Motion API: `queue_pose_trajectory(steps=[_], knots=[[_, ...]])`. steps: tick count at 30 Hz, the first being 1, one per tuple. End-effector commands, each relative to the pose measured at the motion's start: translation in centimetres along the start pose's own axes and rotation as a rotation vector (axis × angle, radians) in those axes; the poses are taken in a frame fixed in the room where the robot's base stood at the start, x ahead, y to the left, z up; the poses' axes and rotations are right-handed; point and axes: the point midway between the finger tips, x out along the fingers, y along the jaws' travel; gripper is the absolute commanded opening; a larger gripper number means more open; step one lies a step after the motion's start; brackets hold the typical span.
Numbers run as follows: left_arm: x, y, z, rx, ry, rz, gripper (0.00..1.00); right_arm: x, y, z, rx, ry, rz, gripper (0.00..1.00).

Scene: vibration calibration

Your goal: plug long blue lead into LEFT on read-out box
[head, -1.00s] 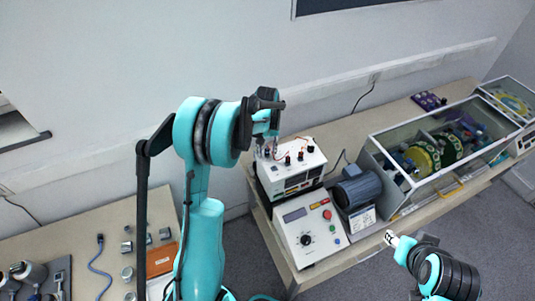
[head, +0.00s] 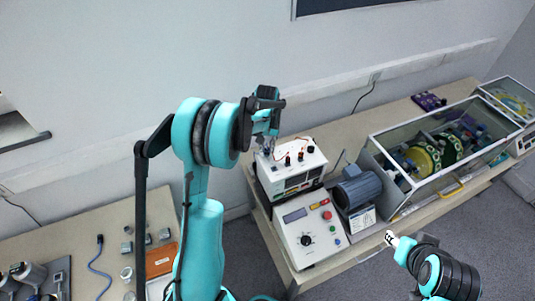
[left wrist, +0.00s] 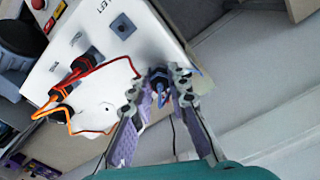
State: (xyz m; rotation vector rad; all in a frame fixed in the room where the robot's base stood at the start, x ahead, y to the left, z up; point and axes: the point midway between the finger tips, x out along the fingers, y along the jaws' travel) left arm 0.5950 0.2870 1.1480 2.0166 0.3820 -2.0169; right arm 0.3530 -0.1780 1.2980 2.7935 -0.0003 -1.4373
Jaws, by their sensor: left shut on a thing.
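The white read-out box (head: 283,174) stands on the bench below my left gripper (head: 264,150). In the left wrist view its top (left wrist: 106,103) shows the square dark LEFT socket (left wrist: 123,27), with nothing plugged into it. My left gripper (left wrist: 160,76) is shut on the blue lead's dark blue plug (left wrist: 159,90), close to the box's edge and apart from the LEFT socket. Whether the plug touches the box I cannot tell. My right gripper (head: 391,239) is at the lower right; its finger state is unclear.
Red (left wrist: 102,64) and orange (left wrist: 47,106) leads are plugged in beside the LEFT socket. A control box (head: 312,228) with a red button and a motor (head: 358,187) stand in front. A glass-covered rig (head: 440,150) fills the right. A blue cable (head: 100,268) lies on the left table.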

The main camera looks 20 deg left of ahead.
Motion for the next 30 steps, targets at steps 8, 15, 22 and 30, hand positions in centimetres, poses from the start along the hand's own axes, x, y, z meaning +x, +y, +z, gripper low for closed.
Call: queue_pose_trajectory(steps=[8, 15, 22, 30], knots=[[-1.4, 0.0, 0.0, 0.0, 0.0, 0.0, 0.0, -0.5, 0.0, -0.4, 0.0, 0.0, 0.0, 0.4], [-2.9, 0.0, 0.0, 0.0, 0.0, 0.0, 0.0, -1.1, 0.0, -0.8, 0.0, 0.0, 0.0, 0.4], [-3.5, 0.0, 0.0, 0.0, 0.0, 0.0, 0.0, -1.2, 0.0, -0.9, 0.0, 0.0, 0.0, 0.4], [-3.5, 0.1, 0.1, 0.0, 0.0, 0.0, 0.0, -1.2, 0.0, -0.8, 0.0, 0.0, 0.0, 0.4]])
